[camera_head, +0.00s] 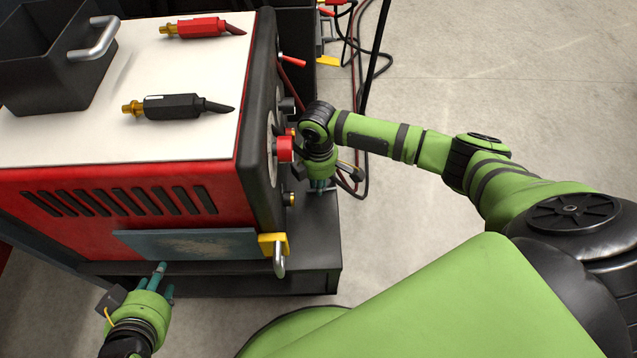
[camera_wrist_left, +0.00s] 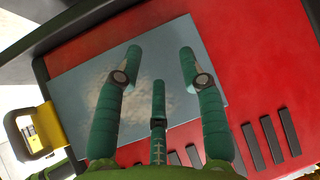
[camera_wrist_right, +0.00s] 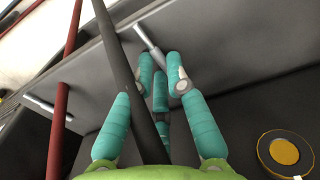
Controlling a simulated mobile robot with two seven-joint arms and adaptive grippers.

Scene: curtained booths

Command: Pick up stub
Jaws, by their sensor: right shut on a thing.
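A short light-grey metal rod, which looks like the stub (camera_wrist_right: 148,38), is at the fingertips of my right gripper (camera_wrist_right: 160,65) in the right wrist view. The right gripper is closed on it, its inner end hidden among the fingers. In the head view my right gripper (camera_head: 320,184) points down beside the red welding machine, over the dark base ledge (camera_head: 318,230); the stub cannot be made out there. My left gripper (camera_head: 160,278) is open and empty in front of the machine's front. In the left wrist view its spread fingers (camera_wrist_left: 158,65) face a blue-grey plate (camera_wrist_left: 75,85).
The red machine (camera_head: 90,225) carries a white top (camera_head: 200,65), a black bin (camera_head: 50,75), a red holder (camera_head: 195,27) and a black holder (camera_head: 170,106). Cables hang close to the right gripper; a dark cable (camera_wrist_right: 118,60) crosses its view. Open floor (camera_head: 500,80) lies right.

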